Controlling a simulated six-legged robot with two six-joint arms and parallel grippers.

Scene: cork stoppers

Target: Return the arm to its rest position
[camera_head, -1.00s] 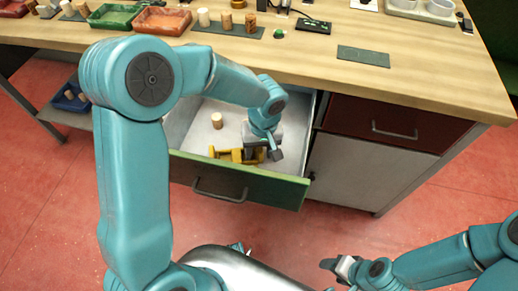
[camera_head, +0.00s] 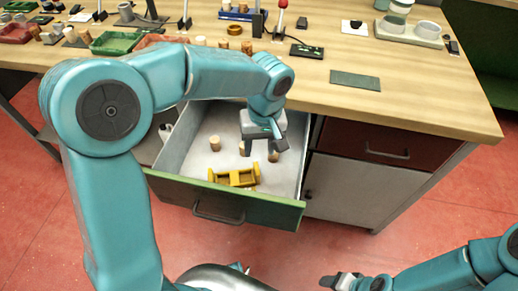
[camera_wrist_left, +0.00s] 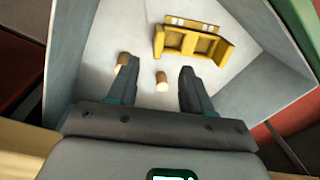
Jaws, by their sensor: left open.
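My left arm reaches from the left over the open green-fronted drawer (camera_head: 225,208). Its gripper (camera_head: 261,152) is open above the drawer, toward its back right. In the left wrist view, its fingers (camera_wrist_left: 157,80) are spread with nothing gripped. The wrist view shows one cork (camera_wrist_left: 162,82) between the fingers in the picture and one (camera_wrist_left: 124,59) by the left fingertip. My right gripper (camera_head: 330,281) is at the bottom; its jaw opening is unclear.
A yellow holder (camera_head: 235,178) lies in the drawer near its front. The wooden bench top (camera_head: 420,85) carries trays, stoppers and a dark mat (camera_head: 355,80). A closed dark red drawer (camera_head: 365,140) is to the right. Red floor in front is clear.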

